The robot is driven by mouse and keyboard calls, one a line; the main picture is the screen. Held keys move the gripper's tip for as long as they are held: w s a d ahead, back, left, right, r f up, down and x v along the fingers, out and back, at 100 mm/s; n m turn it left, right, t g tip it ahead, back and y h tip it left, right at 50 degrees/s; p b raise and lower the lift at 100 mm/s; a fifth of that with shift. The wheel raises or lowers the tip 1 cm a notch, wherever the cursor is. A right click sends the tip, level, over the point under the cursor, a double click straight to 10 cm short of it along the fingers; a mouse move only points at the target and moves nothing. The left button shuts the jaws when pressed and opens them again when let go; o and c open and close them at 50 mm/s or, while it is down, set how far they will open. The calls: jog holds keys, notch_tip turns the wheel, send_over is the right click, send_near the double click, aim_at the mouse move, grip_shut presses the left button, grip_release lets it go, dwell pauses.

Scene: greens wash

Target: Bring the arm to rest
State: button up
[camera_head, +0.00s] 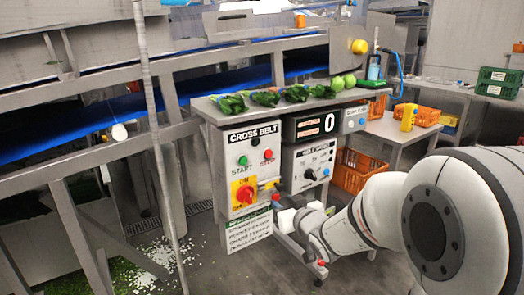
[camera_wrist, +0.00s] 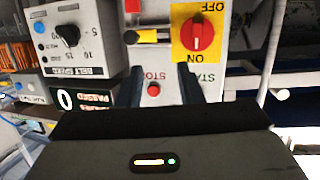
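My gripper (camera_wrist: 162,92) shows in the wrist view as two dark fingers, apart and with nothing between them. Behind the gap is the control panel, upside down in this view, with the red STOP button (camera_wrist: 154,89) in line with the gap. The fingers appear to be short of the panel, but the exact distance cannot be told. In the head view my white arm reaches in from the right, low in front of the CROSS BELT panel (camera_head: 233,160). My fingertips are hard to make out there.
The panel bears a red rotary switch (camera_head: 245,194) on a yellow plate and a green START button (camera_head: 243,160). A display (camera_head: 316,124) reads 0. Leafy greens (camera_head: 265,98) and green fruit (camera_head: 344,82) lie on the shelf above. Orange crates (camera_head: 357,172) stand behind my arm.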

jog(key=s+d+r+m+g+h+p, duration=0.25)
jog(key=s+d+r+g+p, duration=0.2)
jog(key=s+r+p, duration=0.3)
jog(key=s+d+r+m+g+h+p, duration=0.25)
jog(key=s+d+r+h+p, duration=0.2)
jog(key=s+r+p, duration=0.35)
jog(key=s+r+g+y+p, duration=0.1)
jog(key=s+g+p, duration=0.3)
jog(key=s, duration=0.8)
jog(key=shift+s+a+r+g, duration=0.25)
jog(key=shift+s+r+g, duration=0.15)
jog(key=shift+r, duration=0.1)
